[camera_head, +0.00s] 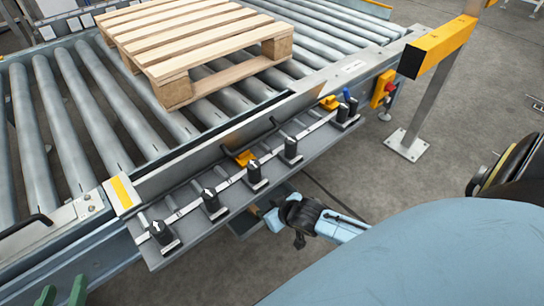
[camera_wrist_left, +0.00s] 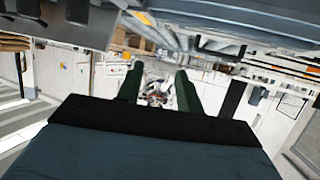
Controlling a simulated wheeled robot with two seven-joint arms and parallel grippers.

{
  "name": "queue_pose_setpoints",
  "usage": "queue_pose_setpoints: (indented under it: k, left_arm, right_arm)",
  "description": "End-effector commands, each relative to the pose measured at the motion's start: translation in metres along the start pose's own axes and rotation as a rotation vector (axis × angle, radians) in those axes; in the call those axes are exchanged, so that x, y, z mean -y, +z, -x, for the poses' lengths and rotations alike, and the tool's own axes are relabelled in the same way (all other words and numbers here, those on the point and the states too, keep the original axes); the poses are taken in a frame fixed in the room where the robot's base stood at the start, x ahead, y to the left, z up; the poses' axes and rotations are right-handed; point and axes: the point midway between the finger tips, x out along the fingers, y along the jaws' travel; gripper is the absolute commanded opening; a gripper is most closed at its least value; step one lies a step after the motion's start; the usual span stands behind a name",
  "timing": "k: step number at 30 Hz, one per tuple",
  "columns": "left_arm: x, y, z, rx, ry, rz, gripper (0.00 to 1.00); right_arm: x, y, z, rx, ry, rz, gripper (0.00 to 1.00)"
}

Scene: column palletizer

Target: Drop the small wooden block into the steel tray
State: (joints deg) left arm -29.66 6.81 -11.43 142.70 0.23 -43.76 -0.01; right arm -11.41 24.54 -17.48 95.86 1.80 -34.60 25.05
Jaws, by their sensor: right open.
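My left gripper (camera_head: 62,291) shows at the bottom left edge of the head view as two green fingertips beside the conveyor frame. In the left wrist view its two green fingers (camera_wrist_left: 157,88) stand apart with nothing between them. My right gripper (camera_head: 264,214), at the end of a light blue and black wrist, is small beside the lower edge of the conveyor's side rail. It is open. A grey metal surface (camera_head: 241,229) shows partly under that rail near it; I cannot tell if it is the steel tray. I cannot make out the small wooden block clearly.
A wooden pallet (camera_head: 197,45) lies on the roller conveyor (camera_head: 87,98). Several black clamps (camera_head: 255,176) line the side rail. A yellow-topped post (camera_head: 438,47) stands at the right. My large blue arm part covers the lower right.

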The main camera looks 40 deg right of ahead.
Motion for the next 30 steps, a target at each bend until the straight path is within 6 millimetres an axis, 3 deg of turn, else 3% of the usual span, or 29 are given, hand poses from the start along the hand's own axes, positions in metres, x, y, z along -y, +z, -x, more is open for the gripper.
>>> queue_pose_setpoints:
  k: [9, 30]
  left_arm:
    - [0.006, 0.027, 0.006, 0.164, -0.014, 0.000, 0.36]
    - [0.006, 0.029, 0.007, 0.171, -0.014, 0.001, 0.36]
  right_arm:
    - [0.000, 0.000, 0.013, 0.000, 0.001, 0.000, 0.45]
    - [0.000, 0.000, 0.013, 0.001, 0.000, 0.000, 0.45]
